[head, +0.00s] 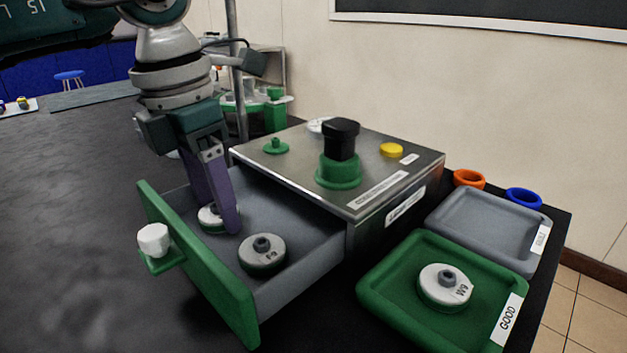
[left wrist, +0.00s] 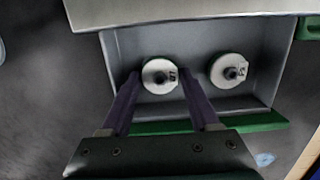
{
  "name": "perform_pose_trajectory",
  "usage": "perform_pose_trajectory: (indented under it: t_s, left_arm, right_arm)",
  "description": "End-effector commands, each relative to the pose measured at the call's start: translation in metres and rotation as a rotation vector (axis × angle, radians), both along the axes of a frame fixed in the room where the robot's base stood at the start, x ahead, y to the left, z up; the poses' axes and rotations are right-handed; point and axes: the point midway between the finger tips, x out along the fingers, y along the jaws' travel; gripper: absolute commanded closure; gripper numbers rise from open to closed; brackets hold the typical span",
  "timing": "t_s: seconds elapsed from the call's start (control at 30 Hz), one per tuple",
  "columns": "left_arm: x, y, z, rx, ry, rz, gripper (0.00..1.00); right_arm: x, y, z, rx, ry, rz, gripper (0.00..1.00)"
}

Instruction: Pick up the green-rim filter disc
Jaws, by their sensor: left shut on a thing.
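My left gripper (head: 218,222) reaches down into the open drawer (head: 300,266). Its purple fingers are shut on a pale filter disc (head: 206,214) with a dark centre knob, at the far side of the drawer. In the left wrist view this held disc (left wrist: 158,88) lies between the two fingertips, apparently still at the drawer floor. A second disc (head: 262,262) lies free beside it, nearer the head camera. It shows at right in the left wrist view (left wrist: 224,84). My right gripper is not in view.
The drawer's green front (head: 200,270) has a white knob (head: 153,239). A metal cabinet (head: 300,165) with a black-and-green post (head: 340,160) stands behind the drawer. A green tray (head: 388,310) marked GOOD holds another disc (head: 440,288); a grey tray (head: 480,228) behind it is empty.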

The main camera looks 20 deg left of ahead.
Motion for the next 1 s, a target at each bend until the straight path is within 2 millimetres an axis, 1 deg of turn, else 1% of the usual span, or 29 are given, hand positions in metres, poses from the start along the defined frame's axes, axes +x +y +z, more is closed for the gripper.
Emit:
perform_pose_trajectory:
  t_s: [0.03,0.07,0.37,0.6,0.77,0.87,0.97,1.0]
  left_arm:
    - [0.000,0.000,0.000,0.000,0.000,0.000,0.54]
    - [0.000,0.000,0.000,0.000,0.000,0.000,0.57]
    - [0.000,0.000,0.000,0.000,0.000,0.000,0.91]
    - [0.000,0.000,0.001,0.000,-0.001,0.000,0.91]
    - [0.001,0.000,0.010,-0.001,-0.003,-0.001,0.91]
    - [0.001,0.000,0.024,-0.001,-0.004,-0.001,0.91]
    - [0.002,0.000,0.045,-0.001,-0.006,-0.001,0.91]
    - [0.002,0.000,0.056,-0.001,-0.008,0.000,0.91]
  right_arm:
    - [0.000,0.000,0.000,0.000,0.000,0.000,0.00]
    - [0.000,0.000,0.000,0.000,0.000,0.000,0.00]
    - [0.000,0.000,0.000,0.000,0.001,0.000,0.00]
    - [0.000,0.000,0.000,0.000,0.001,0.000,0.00]
    - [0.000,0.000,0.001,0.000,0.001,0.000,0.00]
    - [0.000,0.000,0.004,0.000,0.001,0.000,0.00]
    - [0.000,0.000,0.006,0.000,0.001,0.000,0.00]
    - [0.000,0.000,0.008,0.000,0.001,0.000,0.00]
